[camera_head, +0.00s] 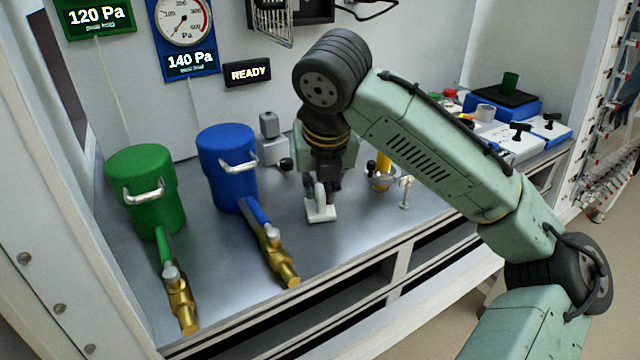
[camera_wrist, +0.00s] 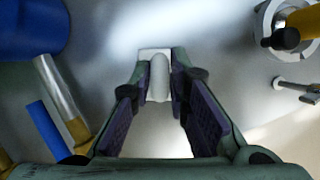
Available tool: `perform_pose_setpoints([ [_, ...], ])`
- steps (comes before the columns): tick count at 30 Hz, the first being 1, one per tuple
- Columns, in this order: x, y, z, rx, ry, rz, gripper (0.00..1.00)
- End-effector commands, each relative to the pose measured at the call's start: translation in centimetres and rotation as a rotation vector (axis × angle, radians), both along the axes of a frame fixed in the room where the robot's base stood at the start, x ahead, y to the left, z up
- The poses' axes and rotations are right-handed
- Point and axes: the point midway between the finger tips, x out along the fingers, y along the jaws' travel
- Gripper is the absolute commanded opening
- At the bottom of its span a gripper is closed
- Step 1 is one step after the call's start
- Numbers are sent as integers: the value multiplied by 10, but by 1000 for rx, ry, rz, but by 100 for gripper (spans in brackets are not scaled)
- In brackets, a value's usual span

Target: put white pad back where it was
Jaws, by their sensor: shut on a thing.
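A white pad (camera_head: 321,213) with an upright rounded grip is at the bench's front middle, right of the blue canister's brass valve. My gripper (camera_head: 322,190) points down over it and is shut on its grip. The pad (camera_wrist: 158,55) also shows in the wrist view, its grip between the fingertips of my gripper (camera_wrist: 160,78). The pad's base shows beyond the fingers. I cannot tell whether the base touches the bench or hangs just above it.
The blue canister (camera_head: 226,158) and green canister (camera_head: 146,190) stand left, their brass-ended pipes reaching forward. A yellow-topped fixture (camera_head: 384,172) and a small metal fitting (camera_head: 405,190) stand right. A grey block (camera_head: 271,148) is behind. Bare steel bench (camera_head: 225,285) lies between the pipes.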

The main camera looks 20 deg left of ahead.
Motion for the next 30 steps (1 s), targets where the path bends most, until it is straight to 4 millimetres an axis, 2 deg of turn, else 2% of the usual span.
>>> perform_pose_setpoints([
  [2, 0, 0, -1, 0, 0, 0, 0],
  [3, 0, 0, -1, 0, 0, 0, 17],
  [12, 0, 0, 0, 0, 0, 0, 36],
  [23, -1, -1, 4, 0, -1, 0, 36],
  [26, -6, -2, 16, 0, -2, 1, 36],
  [30, -15, -9, 44, 0, -5, -2, 36],
])
